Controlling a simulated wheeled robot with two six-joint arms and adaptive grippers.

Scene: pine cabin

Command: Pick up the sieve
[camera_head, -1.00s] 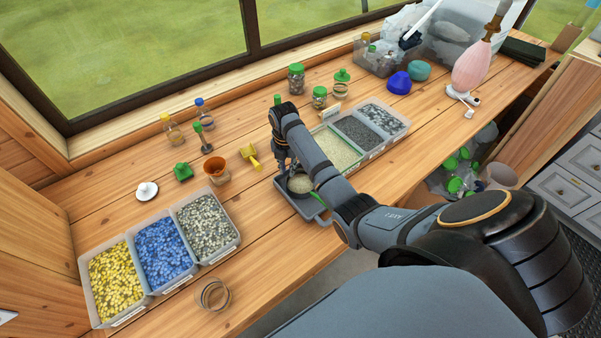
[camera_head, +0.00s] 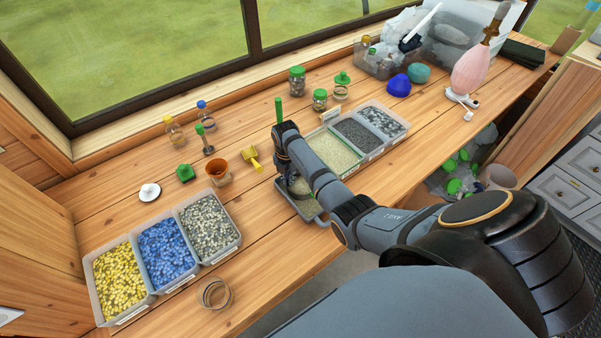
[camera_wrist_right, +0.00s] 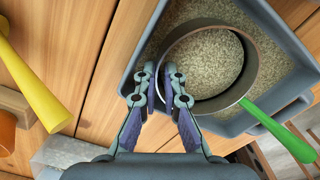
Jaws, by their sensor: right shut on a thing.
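The sieve (camera_wrist_right: 252,70) is a round metal ring with a green handle pointing to the lower right in the right wrist view. Pale grains show inside its ring. It is over a grey tray (camera_wrist_right: 232,126) that holds similar grains. My right gripper (camera_wrist_right: 162,84) is shut on the near left rim of the sieve. In the head view my right gripper (camera_head: 286,178) is over the grey tray (camera_head: 311,214), and my forearm hides much of the sieve and its handle. I cannot tell whether the sieve touches the tray. My left gripper is not in view.
Bins of yellow, blue and grey pieces (camera_head: 133,238) stand at the left. Bins of grains (camera_head: 378,152) adjoin the tray's far right. A yellow scoop (camera_head: 252,158), a brown pot (camera_head: 217,179) and a green upright item (camera_head: 279,110) are nearby. The table's front middle is mostly clear.

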